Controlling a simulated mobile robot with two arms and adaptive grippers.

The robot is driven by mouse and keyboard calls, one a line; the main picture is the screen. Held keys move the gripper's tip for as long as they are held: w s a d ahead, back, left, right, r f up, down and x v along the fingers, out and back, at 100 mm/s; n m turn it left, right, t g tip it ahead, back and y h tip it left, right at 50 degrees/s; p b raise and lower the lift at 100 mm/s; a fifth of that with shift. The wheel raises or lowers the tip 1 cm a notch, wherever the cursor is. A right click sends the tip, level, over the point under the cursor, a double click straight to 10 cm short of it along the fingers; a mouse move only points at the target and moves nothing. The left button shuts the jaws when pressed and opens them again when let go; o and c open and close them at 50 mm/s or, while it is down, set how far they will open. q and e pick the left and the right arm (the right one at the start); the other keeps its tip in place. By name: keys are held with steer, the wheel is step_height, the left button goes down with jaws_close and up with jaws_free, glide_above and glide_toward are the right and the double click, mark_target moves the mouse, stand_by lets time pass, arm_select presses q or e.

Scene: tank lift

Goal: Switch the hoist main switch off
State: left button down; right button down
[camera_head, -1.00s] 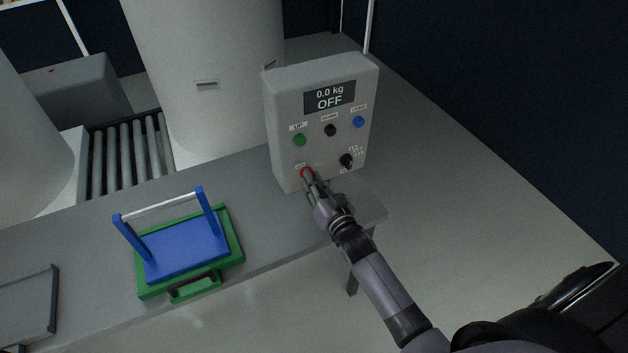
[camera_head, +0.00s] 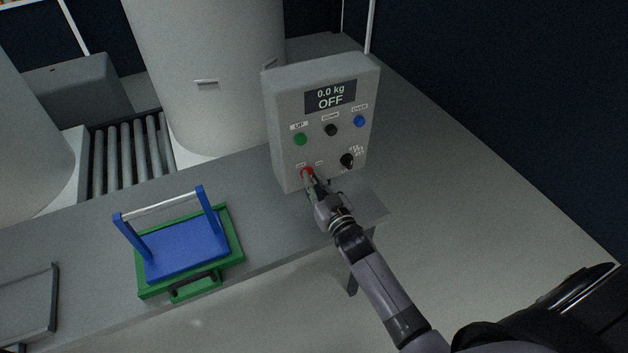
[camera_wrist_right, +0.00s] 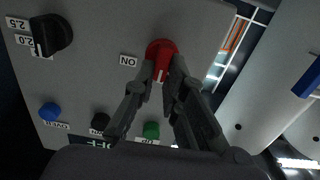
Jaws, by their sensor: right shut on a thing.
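The grey hoist control box (camera_head: 290,110) stands on the bench, and its display (camera_head: 330,97) reads "0.0 kg OFF". The red main switch knob (camera_head: 307,172) is at the lower left of its face. It also shows in the right wrist view (camera_wrist_right: 160,47), with an "ON" label beside it and a white mark on the knob. My right gripper (camera_head: 312,181) is at the red knob, and in the right wrist view its fingers (camera_wrist_right: 160,80) are closed around the knob's near part. My left gripper is not in view.
The box also carries a green button (camera_head: 300,139), a black button (camera_head: 330,130), a blue button (camera_head: 359,121) and a black selector (camera_head: 347,160). A blue handled frame (camera_head: 186,247) on a green tray (camera_head: 240,258) sits on the bench. Large pale tanks stand behind.

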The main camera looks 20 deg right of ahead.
steer(key=c, duration=1.6)
jaws_free()
steer(key=shift+c, duration=0.2)
steer(key=s, duration=1.2)
steer(key=shift+d, duration=0.2)
